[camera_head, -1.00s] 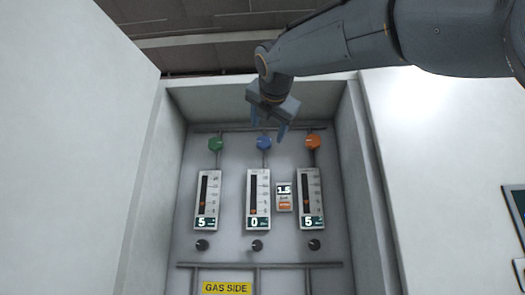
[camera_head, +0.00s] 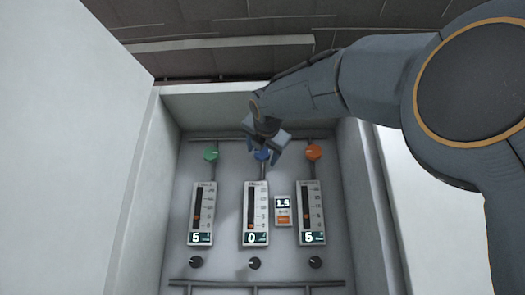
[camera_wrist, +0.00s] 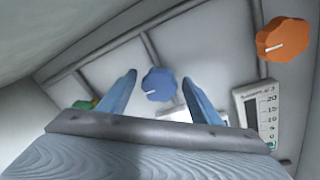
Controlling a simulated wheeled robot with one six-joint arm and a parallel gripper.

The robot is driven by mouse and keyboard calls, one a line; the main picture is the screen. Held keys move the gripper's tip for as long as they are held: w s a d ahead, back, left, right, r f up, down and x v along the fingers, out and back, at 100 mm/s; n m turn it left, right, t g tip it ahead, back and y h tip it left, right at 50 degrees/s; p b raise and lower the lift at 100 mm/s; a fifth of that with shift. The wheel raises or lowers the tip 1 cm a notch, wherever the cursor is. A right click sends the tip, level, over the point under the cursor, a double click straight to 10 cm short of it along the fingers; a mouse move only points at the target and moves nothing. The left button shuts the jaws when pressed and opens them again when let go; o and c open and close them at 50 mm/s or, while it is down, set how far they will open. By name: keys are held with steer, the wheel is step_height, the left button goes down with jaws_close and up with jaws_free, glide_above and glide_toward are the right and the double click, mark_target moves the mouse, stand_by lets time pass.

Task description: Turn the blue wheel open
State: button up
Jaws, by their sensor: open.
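The blue wheel (camera_head: 262,155) is a small knob at the top of the middle gauge on the recessed panel. In the head view my gripper (camera_head: 265,150) is in front of it and partly hides it. In the wrist view the blue wheel (camera_wrist: 159,84) shows whole, with a white mark pointing left and slightly down. It lies between the two blue fingertips (camera_wrist: 158,82) of my gripper, which are spread apart with nothing held. A gap shows on both sides of the wheel. The middle gauge (camera_head: 255,207) reads 0.
A green wheel (camera_head: 211,154) is to the left and an orange wheel (camera_head: 313,152) to the right. The outer gauges (camera_head: 202,208) (camera_head: 310,207) read 5. A small display (camera_head: 283,211) reads 1.5. Black knobs (camera_head: 254,263) sit below. Recess walls (camera_head: 140,200) enclose the panel.

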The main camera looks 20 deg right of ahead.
steer(key=c, duration=1)
